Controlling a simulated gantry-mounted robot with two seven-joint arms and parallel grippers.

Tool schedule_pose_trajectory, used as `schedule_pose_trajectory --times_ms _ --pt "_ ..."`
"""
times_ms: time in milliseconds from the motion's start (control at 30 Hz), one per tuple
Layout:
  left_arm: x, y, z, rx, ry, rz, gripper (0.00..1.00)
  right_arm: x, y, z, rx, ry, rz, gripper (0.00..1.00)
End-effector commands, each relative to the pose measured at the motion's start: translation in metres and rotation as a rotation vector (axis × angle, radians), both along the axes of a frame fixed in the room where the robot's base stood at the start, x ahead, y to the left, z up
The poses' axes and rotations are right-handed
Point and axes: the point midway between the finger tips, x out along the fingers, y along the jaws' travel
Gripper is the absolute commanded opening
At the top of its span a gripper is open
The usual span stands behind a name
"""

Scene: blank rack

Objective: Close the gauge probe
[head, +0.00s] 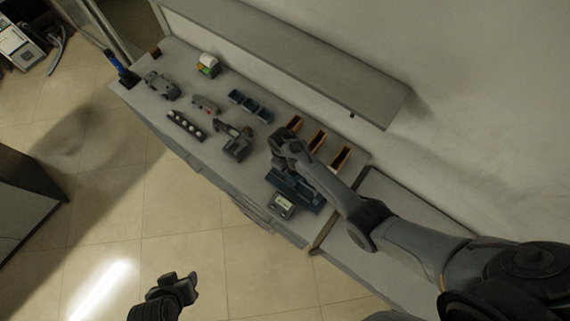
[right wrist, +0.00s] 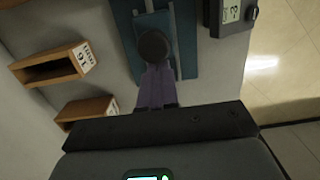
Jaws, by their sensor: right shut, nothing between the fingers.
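The gauge probe fixture has a blue base (head: 300,194), at the right part of the bench in the head view. In the right wrist view its blue base (right wrist: 183,45) carries a grey rail and a round black knob (right wrist: 153,46). My right gripper (head: 281,162) is over the fixture's far side. In the right wrist view its shut, empty fingers (right wrist: 155,82) point at the knob and overlap it; I cannot tell whether they touch. The fingers hide part of the fixture. My left gripper (head: 181,284) hangs over the floor, away from the bench; its jaw state is unclear.
A grey readout box (head: 281,205) sits at the bench's front edge beside the fixture. Orange bins (head: 341,158) stand behind it, also close in the right wrist view (right wrist: 50,67). A shelf (head: 300,60) overhangs the back.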

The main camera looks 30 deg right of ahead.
Motion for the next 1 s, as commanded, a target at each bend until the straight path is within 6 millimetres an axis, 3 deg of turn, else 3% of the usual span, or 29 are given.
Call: schedule_pose_trajectory --times_ms 267,767,1000 --pt "0.000 0.000 -0.001 0.000 0.000 0.000 0.43 -0.004 -0.003 -0.004 -0.005 0.014 -0.003 0.00" --pt "0.000 0.000 -0.010 0.000 0.001 0.000 0.43 0.010 0.005 -0.002 -0.003 0.008 -0.001 0.00" --pt "0.000 0.000 0.002 0.000 0.001 0.000 0.43 0.012 0.005 0.011 -0.001 0.005 -0.001 0.00"
